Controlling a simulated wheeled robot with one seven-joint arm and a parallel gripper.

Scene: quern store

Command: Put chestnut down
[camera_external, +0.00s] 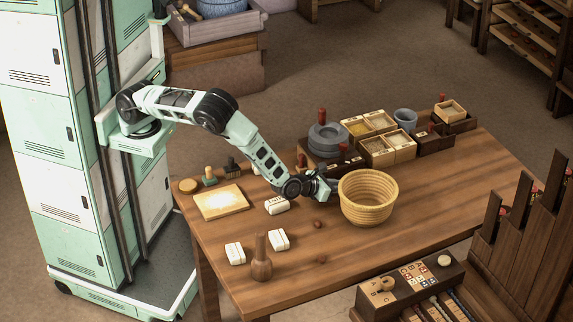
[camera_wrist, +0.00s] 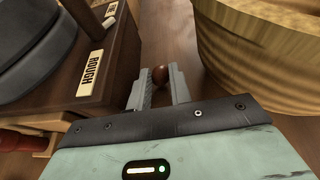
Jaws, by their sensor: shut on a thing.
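A small round brown chestnut (camera_wrist: 160,74) sits between the two fingertips of my gripper (camera_wrist: 159,83) in the wrist view, and the jaws are shut on it. In the external view my gripper (camera_external: 331,186) is beside the left rim of a woven basket (camera_external: 367,209), outside it. The held chestnut cannot be made out there. The basket also shows close on the right in the wrist view (camera_wrist: 268,50). Two small brown chestnut-like things lie on the wooden table (camera_external: 400,245), one left of the basket (camera_external: 318,224), one nearer the front (camera_external: 322,259).
A dark wooden stand labelled ROUGH (camera_wrist: 105,72) with a grey quern (camera_external: 327,140) is close to my gripper's left in the wrist view. Grain boxes (camera_external: 388,150) and a grey cup (camera_external: 405,119) stand behind. White bags (camera_external: 278,239) and a wooden pestle (camera_external: 261,262) stand front left.

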